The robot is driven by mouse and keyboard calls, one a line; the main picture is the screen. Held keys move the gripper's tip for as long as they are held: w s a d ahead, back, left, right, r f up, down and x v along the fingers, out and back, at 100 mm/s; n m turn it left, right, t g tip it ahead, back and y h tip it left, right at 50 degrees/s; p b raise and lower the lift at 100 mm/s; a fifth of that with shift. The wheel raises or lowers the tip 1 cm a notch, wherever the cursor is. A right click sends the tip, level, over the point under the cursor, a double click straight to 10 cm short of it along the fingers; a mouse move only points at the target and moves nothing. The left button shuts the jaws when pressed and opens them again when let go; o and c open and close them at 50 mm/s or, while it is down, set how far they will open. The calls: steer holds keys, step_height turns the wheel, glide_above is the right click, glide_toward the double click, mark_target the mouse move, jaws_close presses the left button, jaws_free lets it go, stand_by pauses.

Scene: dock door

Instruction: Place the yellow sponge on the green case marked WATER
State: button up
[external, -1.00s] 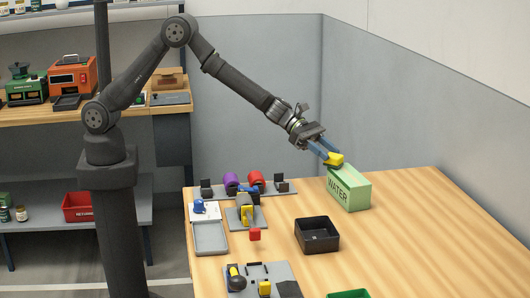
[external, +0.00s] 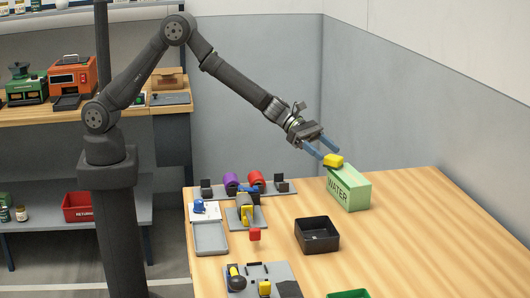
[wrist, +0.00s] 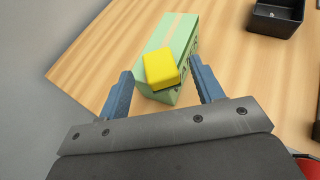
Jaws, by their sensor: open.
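The yellow sponge (external: 333,160) rests on top of the green case (external: 350,189) marked WATER, near the end closer to my gripper. In the wrist view the sponge (wrist: 161,69) lies slightly turned on the case (wrist: 179,37), at its near end. My gripper (external: 322,150) is open, with its blue fingers spread on either side of the sponge. In the wrist view there are gaps between the fingers (wrist: 160,88) and the sponge.
A black bin (external: 317,235) stands on the wooden table in front of the case. The table's right side is clear.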

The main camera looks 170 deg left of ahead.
steer(key=v, duration=1.1)
steer(key=shift+f, duration=0.1)
steer(key=x, duration=1.2)
steer(key=shift+w, duration=0.15)
steer(key=shift+r, duration=0.9)
